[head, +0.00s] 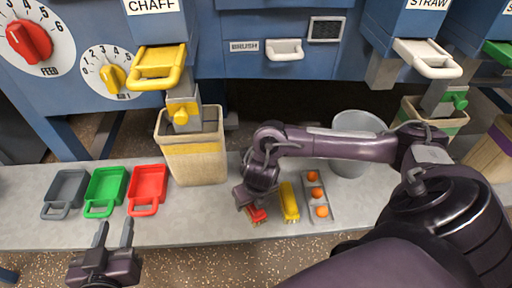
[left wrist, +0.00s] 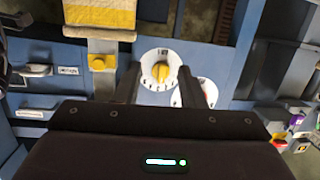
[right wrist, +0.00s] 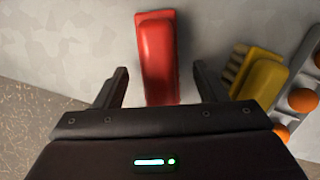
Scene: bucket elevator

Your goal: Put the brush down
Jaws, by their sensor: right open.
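A red brush (head: 257,216) lies on the grey bench top (head: 225,228), partly hidden by my right gripper in the head view. In the right wrist view the red brush (right wrist: 158,55) extends between the two fingers, with a gap on each side. My right gripper (right wrist: 163,85) is open and right over the brush's near end. A yellow brush (head: 289,201) lies just right of the red one, and shows in the right wrist view (right wrist: 262,82) too. My left gripper (head: 114,234) is open and empty in front of the bench's left part.
Grey (head: 66,190), green (head: 106,188) and red scoops (head: 147,186) lie at the left. An orange-ball tray (head: 318,196) sits right of the yellow brush. A yellow-banded bucket (head: 196,158) and a grey bucket (head: 356,128) stand behind. The blue machine has a brush drawer (head: 284,50).

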